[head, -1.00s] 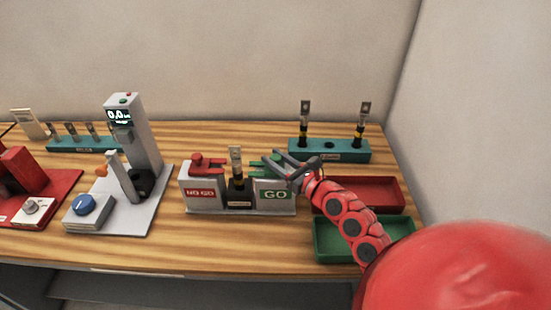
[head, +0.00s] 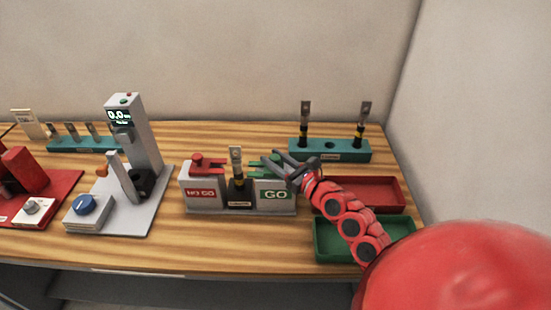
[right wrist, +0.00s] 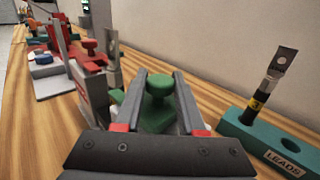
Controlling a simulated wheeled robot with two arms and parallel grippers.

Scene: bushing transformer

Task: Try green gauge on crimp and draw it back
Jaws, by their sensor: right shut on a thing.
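The green gauge (head: 256,173) lies over the white GO block (head: 275,194), its prongs pointing left toward the crimp. My right gripper (head: 271,158) is shut on it; in the right wrist view the gauge's round green knob (right wrist: 160,84) sits between the fingers. The lead with the crimp (head: 236,160) stands upright in the black holder between the two blocks. The gauge prongs are close to it; whether they are around it I cannot tell. The red gauge (head: 208,163) rests on the NO GO block (head: 202,194). My left gripper is not in view.
A green tray (head: 330,257) and a red tray (head: 392,182) lie at the right. A teal LEADS rack (head: 362,152) with two leads stands behind. A grey tester (head: 145,150) stands to the left. The wood in front of the gauge stand is clear.

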